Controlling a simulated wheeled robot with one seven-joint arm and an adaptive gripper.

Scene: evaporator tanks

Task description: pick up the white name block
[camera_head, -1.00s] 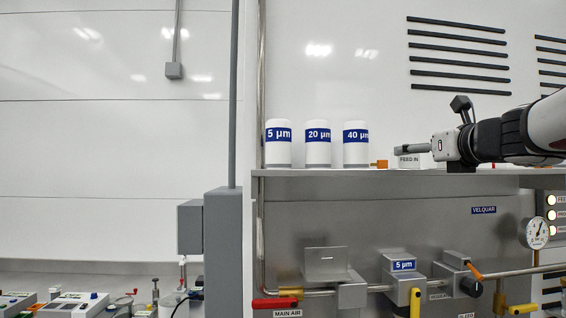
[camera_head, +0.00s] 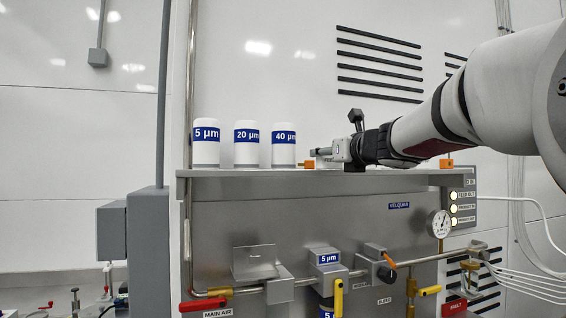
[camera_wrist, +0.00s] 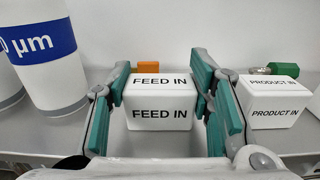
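A white block (camera_wrist: 160,118) lettered FEED IN on its top and front sits on the steel shelf. In the head view it is largely hidden behind my gripper (camera_head: 318,153). In the wrist view the teal-padded fingers of my gripper (camera_wrist: 162,95) stand apart, one on each side of this block. They are close to its sides, with a narrow gap seeming to show at the right; firm contact is not visible. A second white block (camera_wrist: 272,102), lettered PRODUCT IN, stands just right of the right finger.
White cylinders labelled 5 µm (camera_head: 206,145), 20 µm (camera_head: 247,148) and 40 µm (camera_head: 284,148) stand left on the shelf (camera_head: 240,173). The last is near my left finger. An orange piece (camera_wrist: 152,67) lies behind the FEED IN block, a green one (camera_wrist: 285,70) behind PRODUCT IN.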

